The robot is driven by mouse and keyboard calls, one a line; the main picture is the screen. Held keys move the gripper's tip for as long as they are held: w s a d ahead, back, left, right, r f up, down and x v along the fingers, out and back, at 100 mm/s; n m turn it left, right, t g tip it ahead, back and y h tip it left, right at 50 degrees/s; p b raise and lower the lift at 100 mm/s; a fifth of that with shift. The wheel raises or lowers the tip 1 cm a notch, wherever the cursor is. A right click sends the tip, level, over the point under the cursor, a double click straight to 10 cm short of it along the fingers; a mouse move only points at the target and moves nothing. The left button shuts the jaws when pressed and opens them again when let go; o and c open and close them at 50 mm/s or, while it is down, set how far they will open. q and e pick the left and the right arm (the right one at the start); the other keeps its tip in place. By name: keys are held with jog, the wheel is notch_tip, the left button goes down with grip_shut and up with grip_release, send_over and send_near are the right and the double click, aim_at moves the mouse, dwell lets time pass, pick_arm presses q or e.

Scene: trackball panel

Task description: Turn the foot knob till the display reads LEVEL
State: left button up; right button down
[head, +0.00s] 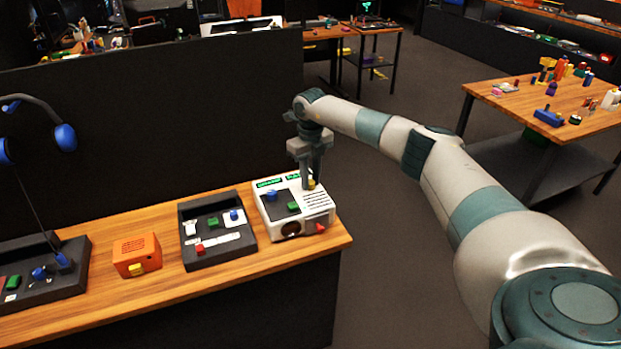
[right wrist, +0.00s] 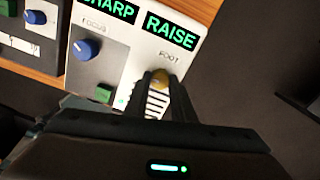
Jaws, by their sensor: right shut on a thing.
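The white panel box (head: 265,213) stands at the right end of the wooden bench. In the right wrist view its yellow foot knob (right wrist: 161,76) sits under the label FOOT. The display (right wrist: 171,31) above it reads RAISE in green; a second display (right wrist: 108,10) beside it reads SHARP. My right gripper (head: 311,184) points down over the box and is shut on the foot knob, its two fingers (right wrist: 157,88) on either side. The blue focus knob (right wrist: 87,48) and a green button (right wrist: 104,93) are to the left. My left gripper is not in view.
Left of the box on the bench (head: 165,296) are a dark tray panel (head: 222,259) and an orange box (head: 136,254). A dark partition stands behind; open floor lies right.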

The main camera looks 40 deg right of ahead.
jog(key=shift+m, duration=0.3)
jog(key=m, duration=0.5)
jog(key=shift+r+p, duration=0.1)
jog(key=shift+p, duration=0.2)
jog(key=m+p, duration=0.1)
jog(key=m, duration=0.4)
jog(key=shift+m, duration=0.3)
jog(key=shift+w, duration=0.1)
jog(key=c, duration=1.5)
grip_release()
